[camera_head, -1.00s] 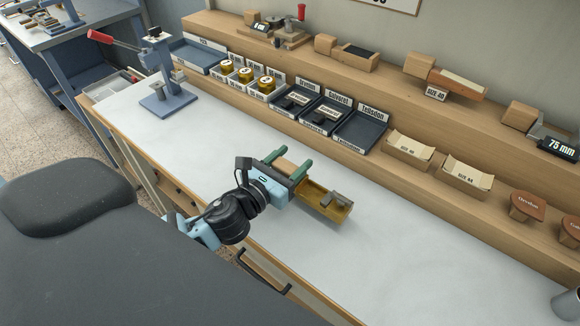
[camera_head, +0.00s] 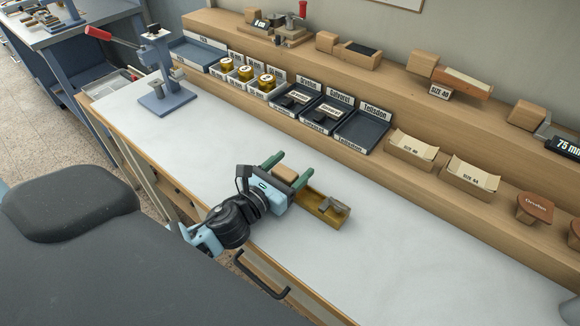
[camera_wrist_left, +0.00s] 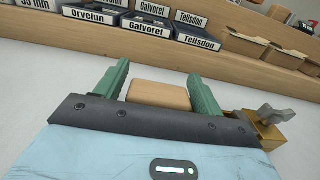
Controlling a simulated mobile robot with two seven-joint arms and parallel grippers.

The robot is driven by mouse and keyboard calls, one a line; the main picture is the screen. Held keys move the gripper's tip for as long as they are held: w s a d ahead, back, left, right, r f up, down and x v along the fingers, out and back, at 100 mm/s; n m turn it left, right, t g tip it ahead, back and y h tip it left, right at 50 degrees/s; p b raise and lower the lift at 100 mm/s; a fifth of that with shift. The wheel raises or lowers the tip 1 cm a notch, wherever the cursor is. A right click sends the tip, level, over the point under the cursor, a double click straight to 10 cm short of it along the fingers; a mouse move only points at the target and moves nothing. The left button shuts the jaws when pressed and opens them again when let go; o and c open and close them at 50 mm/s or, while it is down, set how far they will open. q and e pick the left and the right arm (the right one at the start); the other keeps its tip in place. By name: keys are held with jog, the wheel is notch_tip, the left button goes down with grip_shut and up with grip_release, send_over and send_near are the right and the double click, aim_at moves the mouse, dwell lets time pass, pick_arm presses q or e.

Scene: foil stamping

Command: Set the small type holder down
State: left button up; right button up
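The small type holder, a brass tray (camera_head: 313,203) with a grey metal piece in its far end, appears to rest on the white worktop. Its wooden handle (camera_head: 285,174) lies between the green fingers of my left gripper (camera_head: 286,164). In the left wrist view the wooden handle (camera_wrist_left: 158,95) sits between the two fingers, with a narrow gap at its left side. The left gripper looks slightly open around it. The brass tray is mostly hidden at the right of the wrist view; its grey clamp piece (camera_wrist_left: 276,114) shows. My right gripper is not in view.
A blue-grey press (camera_head: 168,97) with a red lever stands at the left. A wooden shelf (camera_head: 385,182) with foil rolls, labelled dark trays (camera_head: 361,132) and paper boxes (camera_head: 411,150) runs along the back. The worktop (camera_head: 425,245) right of the holder is clear.

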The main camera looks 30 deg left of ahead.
pick_arm(q)
jog(key=shift+o, duration=0.6)
jog(key=shift+r, duration=0.1)
jog(key=shift+r, duration=0.15)
jog(key=s, duration=0.3)
jog(key=s+a+b, duration=0.1)
jog(key=s, duration=0.6)
jog(key=shift+s+a+f+b, duration=0.25)
jog(key=shift+s+b, duration=0.1)
jog(key=shift+b, duration=0.05)
jog(key=shift+s+r, duration=0.15)
jog(key=shift+s, duration=0.45)
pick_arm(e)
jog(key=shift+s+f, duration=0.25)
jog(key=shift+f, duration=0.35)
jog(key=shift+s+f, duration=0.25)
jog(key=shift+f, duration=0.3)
